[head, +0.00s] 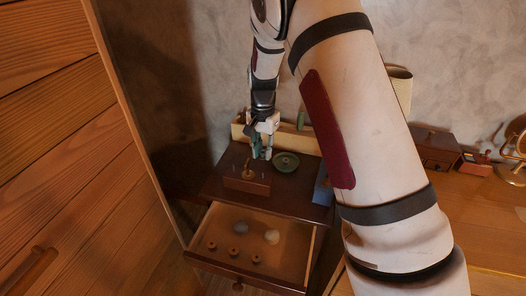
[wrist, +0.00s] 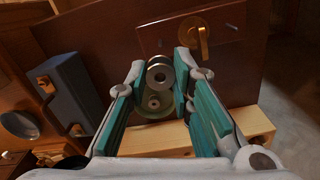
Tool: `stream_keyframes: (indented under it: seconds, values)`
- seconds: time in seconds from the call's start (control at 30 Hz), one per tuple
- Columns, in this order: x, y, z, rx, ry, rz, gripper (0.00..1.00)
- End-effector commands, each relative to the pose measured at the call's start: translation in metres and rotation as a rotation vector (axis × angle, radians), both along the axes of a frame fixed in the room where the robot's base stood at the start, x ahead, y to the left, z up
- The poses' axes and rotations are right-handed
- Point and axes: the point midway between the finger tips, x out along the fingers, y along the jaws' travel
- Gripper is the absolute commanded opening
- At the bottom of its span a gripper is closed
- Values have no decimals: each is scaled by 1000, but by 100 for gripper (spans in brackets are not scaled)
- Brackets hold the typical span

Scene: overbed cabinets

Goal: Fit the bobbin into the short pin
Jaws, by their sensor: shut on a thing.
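My gripper (head: 262,152) is above the dark cabinet top, close to the pin block. In the wrist view its teal fingers (wrist: 160,68) are shut on a greyish bobbin (wrist: 159,76) with round flanges. The bobbin is too small to make out in the head view. The brown pin block (head: 246,184) stands just left of and in front of the gripper; it also shows in the wrist view (wrist: 180,38), beyond the fingertips. A brass piece (wrist: 203,36) stands on the block, with a thin pin to each side. The bobbin appears apart from the pins.
A green dish (head: 286,162) lies right of the gripper, partly behind the bobbin in the wrist view. A blue box (head: 323,186) stands at the right edge. The open drawer (head: 250,217) below holds small spools and two balls. A pale wooden ledge (head: 290,139) runs behind.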

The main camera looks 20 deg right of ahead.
Motion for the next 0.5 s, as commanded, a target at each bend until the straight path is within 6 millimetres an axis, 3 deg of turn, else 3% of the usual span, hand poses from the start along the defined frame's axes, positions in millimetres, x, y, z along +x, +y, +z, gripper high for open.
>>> stream_keyframes:
  seconds: [0.5]
  values:
    - [0, 0, -15, -1, 4, -2, 4]
